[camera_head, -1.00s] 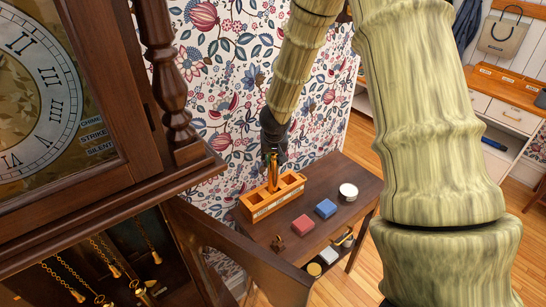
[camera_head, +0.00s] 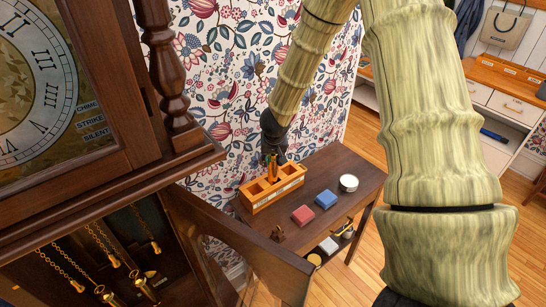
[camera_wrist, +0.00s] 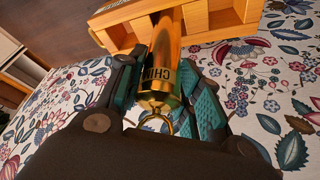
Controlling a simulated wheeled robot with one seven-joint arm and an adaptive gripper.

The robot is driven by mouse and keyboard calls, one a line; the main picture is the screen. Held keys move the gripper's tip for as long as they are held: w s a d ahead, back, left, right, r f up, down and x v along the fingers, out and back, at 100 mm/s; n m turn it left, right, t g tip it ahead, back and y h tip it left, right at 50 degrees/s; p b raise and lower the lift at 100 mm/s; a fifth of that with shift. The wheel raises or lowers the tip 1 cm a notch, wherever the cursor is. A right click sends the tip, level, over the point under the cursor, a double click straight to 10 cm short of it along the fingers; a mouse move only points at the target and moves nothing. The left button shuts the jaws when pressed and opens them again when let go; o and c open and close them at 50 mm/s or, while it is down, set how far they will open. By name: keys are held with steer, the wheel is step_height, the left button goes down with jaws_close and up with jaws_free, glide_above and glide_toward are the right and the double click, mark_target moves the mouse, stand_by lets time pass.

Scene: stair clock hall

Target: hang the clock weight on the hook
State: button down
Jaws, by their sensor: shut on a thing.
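My gripper (camera_wrist: 160,95) is shut on a brass clock weight (camera_wrist: 161,78), with a finger on each side of it. The weight has a ring at its near end and a dark label starting "CHI", the rest hidden by a finger. Its far end reaches the wooden rack (camera_wrist: 212,22); I cannot tell whether it is still inside a slot. In the head view my gripper (camera_head: 271,158) is over the rack (camera_head: 268,198) on the dark side table. Chains with brass ends (camera_head: 114,262) hang in the open clock case at lower left; which end is the hook is unclear.
The clock's open door (camera_head: 245,250) stands between its case and the table (camera_head: 335,172). Patterned wallpaper is close behind.

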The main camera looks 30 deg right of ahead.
steer(key=shift+w, duration=0.1)
steer(key=c, duration=1.2)
jaws_free()
steer(key=shift+c, duration=0.2)
steer(key=shift+o, duration=1.3)
steer(key=shift+s+a, duration=0.1)
steer(key=shift+s, duration=0.1)
steer(key=shift+f+b, duration=0.2)
steer(key=shift+b, duration=0.45)
steer(key=d+p+v, duration=0.1)
steer(key=p+v, duration=0.3)
steer(key=v, duration=0.7)
